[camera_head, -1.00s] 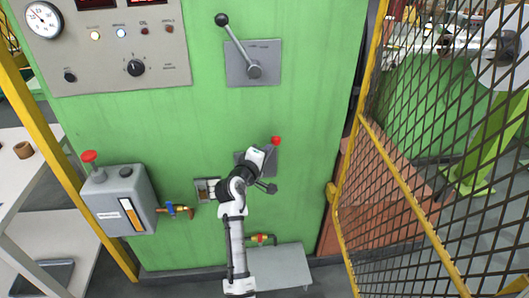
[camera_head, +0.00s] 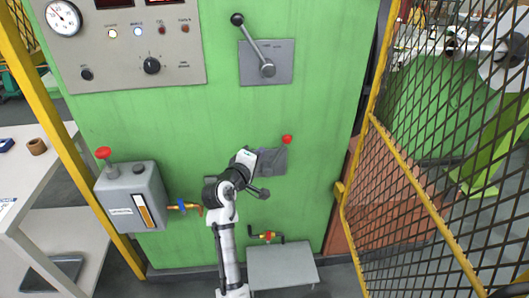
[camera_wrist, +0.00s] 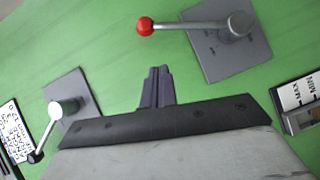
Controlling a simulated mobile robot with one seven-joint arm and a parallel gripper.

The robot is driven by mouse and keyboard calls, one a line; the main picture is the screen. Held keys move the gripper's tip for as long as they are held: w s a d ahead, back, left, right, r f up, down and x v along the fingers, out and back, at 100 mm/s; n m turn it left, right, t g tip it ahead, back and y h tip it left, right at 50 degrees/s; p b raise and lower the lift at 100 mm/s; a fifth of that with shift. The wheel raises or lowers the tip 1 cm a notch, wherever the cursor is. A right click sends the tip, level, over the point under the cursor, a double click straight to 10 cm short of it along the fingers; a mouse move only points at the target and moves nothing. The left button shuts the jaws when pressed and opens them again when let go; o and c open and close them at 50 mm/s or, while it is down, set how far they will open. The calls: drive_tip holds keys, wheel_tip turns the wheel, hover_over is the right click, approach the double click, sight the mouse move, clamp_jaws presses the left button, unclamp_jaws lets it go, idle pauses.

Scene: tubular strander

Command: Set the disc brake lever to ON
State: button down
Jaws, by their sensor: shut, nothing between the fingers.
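A lever with a red knob (camera_head: 287,139) sits on a grey plate (camera_head: 270,162) low on the green panel. My arm partly hides it in the head view. In the wrist view the red-knob lever (camera_wrist: 190,26) points left from its hub. I cannot read which is the disc brake. My gripper (camera_head: 246,157) is left of the red knob. In the wrist view its fingers (camera_wrist: 157,86) are shut and empty, apart from both levers.
The instrument panel (camera_head: 130,45) with gauge and knobs is at upper left. A grey box with a red button (camera_head: 132,198) is at lower left. A yellow mesh guard (camera_head: 420,160) stands at right. A small valve (camera_head: 266,237) sits above a grey step (camera_head: 283,266).

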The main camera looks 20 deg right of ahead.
drive_tip(key=v, duration=0.2)
drive_tip(key=b+v, duration=0.1)
drive_tip(key=v, duration=0.2)
drive_tip(key=shift+s+d+r, duration=0.1)
drive_tip(key=shift+r, duration=0.15)
